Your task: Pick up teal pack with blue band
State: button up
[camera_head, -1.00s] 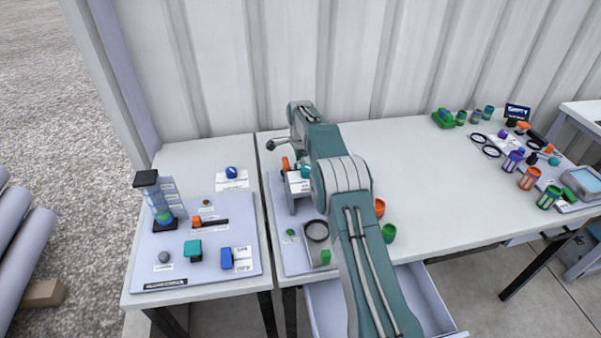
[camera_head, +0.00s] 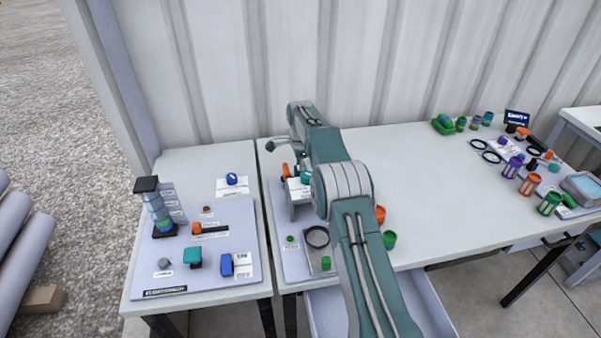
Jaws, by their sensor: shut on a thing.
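My gripper (camera_head: 276,144) reaches out to the left from the end of my arm, above the back of the middle table. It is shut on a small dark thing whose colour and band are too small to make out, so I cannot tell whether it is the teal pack. A teal block (camera_head: 192,254) with a darker lower part sits on the left board. Another teal item (camera_head: 305,177) shows beside my arm, partly hidden. A blue band cannot be made out on either one.
The left board (camera_head: 217,285) holds a clear column (camera_head: 158,208), a blue block (camera_head: 226,265) and an orange-and-black tool (camera_head: 208,230). A white stand (camera_head: 300,193) is below my arm. The middle-right tabletop is clear.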

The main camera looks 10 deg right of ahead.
jog(key=s+d+r, duration=1)
jog(key=r, duration=0.1)
dwell(0.3)
